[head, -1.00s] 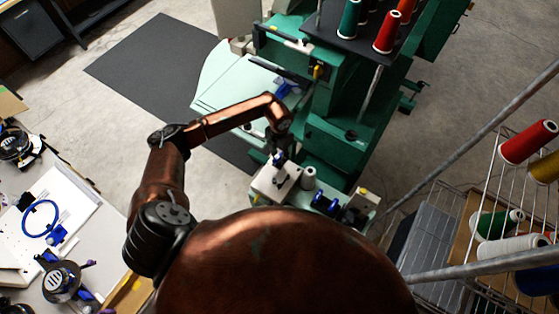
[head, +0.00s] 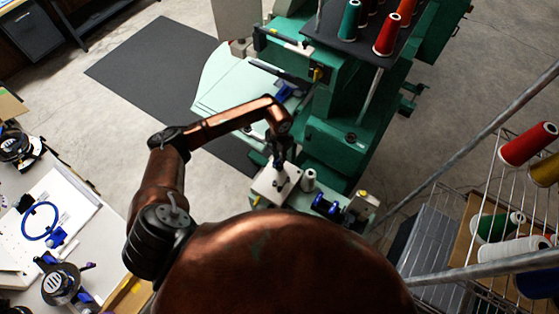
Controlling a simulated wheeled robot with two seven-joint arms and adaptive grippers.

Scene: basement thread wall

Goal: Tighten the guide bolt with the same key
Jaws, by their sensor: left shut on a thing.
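My left arm reaches from the left over the green machine (head: 335,130). My left gripper (head: 279,164) points down, shut on the key, just above a pale block (head: 268,187) at the machine's near end. The key is too small and too covered by the fingers to make out clearly. The guide bolt cannot be told apart from the small dark details on the pale block. I cannot tell whether the key touches a bolt. My right gripper is out of view.
Thread cones (head: 389,36) stand on the machine's upper rack. A wire shelf (head: 500,205) is at right, a worktable (head: 85,235) at left.

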